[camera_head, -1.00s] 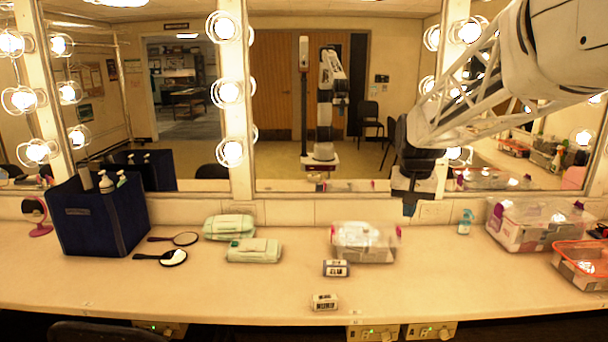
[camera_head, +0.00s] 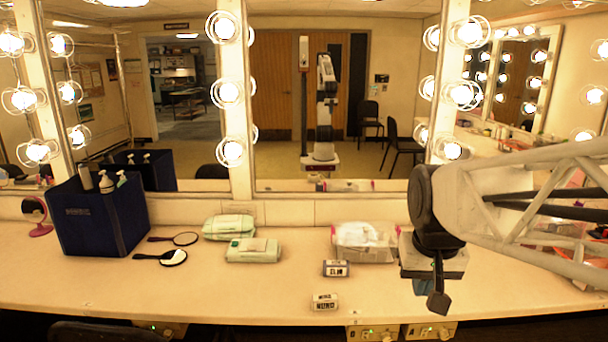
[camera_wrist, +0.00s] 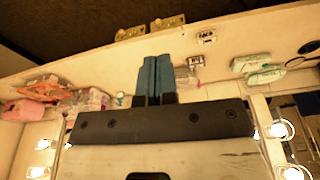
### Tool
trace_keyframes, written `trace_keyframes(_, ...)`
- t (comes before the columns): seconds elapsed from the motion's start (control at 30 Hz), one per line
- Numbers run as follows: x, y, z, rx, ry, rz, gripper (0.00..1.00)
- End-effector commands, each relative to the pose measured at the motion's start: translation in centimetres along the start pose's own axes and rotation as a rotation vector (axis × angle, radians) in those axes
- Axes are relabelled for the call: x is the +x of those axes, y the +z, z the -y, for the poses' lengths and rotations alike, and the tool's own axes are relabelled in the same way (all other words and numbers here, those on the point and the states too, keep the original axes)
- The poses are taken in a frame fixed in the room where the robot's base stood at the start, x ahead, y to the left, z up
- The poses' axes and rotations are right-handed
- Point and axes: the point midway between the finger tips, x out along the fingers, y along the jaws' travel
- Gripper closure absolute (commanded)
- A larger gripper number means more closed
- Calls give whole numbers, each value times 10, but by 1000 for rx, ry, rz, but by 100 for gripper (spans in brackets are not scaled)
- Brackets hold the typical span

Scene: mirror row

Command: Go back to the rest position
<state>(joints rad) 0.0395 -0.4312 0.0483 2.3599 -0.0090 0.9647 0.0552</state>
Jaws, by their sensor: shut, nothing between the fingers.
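My gripper (camera_head: 438,300) hangs over the right half of the counter (camera_head: 200,290) in the head view, to the right of the clear bin. Its fingers point down and are shut on nothing. In the wrist view my gripper (camera_wrist: 155,62) shows its two blue-grey fingers side by side, with nothing between them.
A clear bin (camera_head: 364,243) and two small labelled boxes (camera_head: 335,268) (camera_head: 325,302) stand left of the gripper. Green wipe packs (camera_head: 253,250), hand mirrors (camera_head: 174,258) and a navy tote (camera_head: 100,215) lie farther left. Mirrors (camera_head: 345,100) with bulbs line the back.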

Motion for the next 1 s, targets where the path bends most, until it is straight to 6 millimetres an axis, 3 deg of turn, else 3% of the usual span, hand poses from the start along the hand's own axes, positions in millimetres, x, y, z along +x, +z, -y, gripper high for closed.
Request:
trace_keyframes(0.3,12,73,3,-42,-4,-21,100)
trace_keyframes(0.5,21,105,3,-62,-6,-30,100)
trace_keyframes(0.7,25,117,3,-69,-7,-32,100)
trace_keyframes(1.0,25,118,3,-70,-7,-32,100)
